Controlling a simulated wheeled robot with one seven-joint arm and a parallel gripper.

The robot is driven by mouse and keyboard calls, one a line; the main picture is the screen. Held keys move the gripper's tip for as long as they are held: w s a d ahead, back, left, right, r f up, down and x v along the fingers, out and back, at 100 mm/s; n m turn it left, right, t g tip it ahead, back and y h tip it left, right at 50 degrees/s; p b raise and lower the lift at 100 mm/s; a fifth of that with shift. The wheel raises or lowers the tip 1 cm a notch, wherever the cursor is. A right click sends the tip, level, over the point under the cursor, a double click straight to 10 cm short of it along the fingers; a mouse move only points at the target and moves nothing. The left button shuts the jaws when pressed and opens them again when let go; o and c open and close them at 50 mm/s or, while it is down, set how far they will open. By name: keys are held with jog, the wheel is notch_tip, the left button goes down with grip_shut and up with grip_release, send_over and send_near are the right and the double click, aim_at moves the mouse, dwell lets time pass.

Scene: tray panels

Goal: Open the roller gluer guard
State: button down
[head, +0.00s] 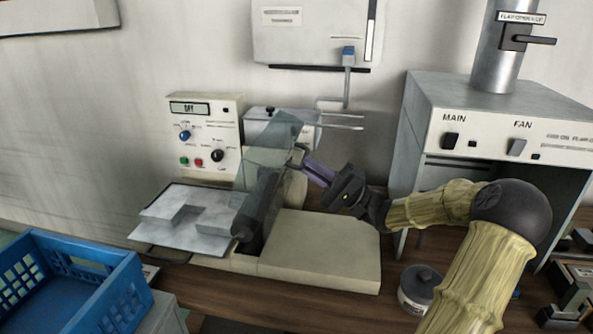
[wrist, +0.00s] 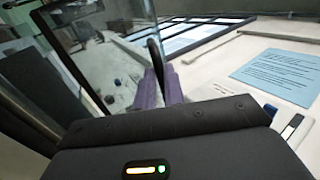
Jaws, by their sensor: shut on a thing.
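The roller gluer (head: 320,250) is a cream machine on the wooden bench, with a dark roller (head: 246,222) at its left. Its clear, greenish guard (head: 272,140) stands steeply raised above the roller. My gripper (head: 303,160) reaches in from the right, and its purple fingers are shut at the guard's right edge. In the wrist view, the fingers (wrist: 161,88) close around a dark upright handle (wrist: 155,58) beside the clear guard panel (wrist: 95,50). The exact contact is small and partly hidden by the fingers.
A control box (head: 205,135) with a "DRY" display stands behind the gluer. A flat grey sheet (head: 185,214) lies at its left. A blue crate (head: 70,285) is at front left. A hooded cabinet (head: 500,110) stands right; a round tin (head: 420,290) sits near my arm.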

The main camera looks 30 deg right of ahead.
jog(key=shift+s+d+f+y, duration=0.15)
jog(key=shift+f+y, duration=0.15)
jog(key=c, duration=1.5)
grip_release()
jog(key=v, duration=1.2)
jog(key=shift+c, duration=0.3)
